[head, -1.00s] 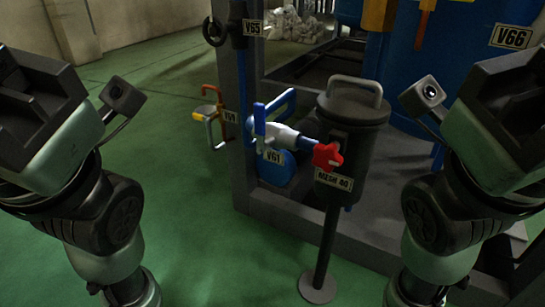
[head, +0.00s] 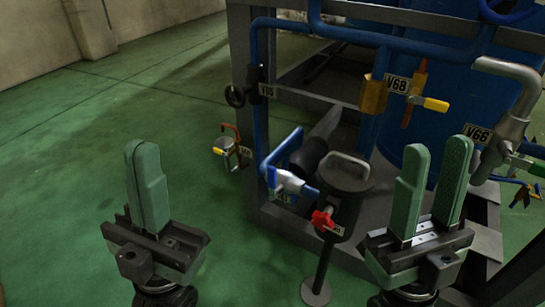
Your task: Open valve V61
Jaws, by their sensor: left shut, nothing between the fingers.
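Valve V61 (head: 291,184) sits near the middle of the head view, on a blue pipe beside a dark canister. It has a pale body and a blue lever handle (head: 282,153) that angles up and to the right. Its small label is hard to read now. My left gripper (head: 146,150) is at the left, its green fingers together and pointing up, with nothing held. My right gripper (head: 434,155) is at the right, its green fingers spread apart with nothing visible between them. Neither gripper touches the valve; it shows between them, farther back.
The dark canister (head: 347,183) stands on a post with a round base, with a red star knob (head: 322,220) at its front. Behind are a grey frame, blue pipes, a blue tank (head: 412,150) and valves V65, V68 and V66. Green floor (head: 60,200) is open at left.

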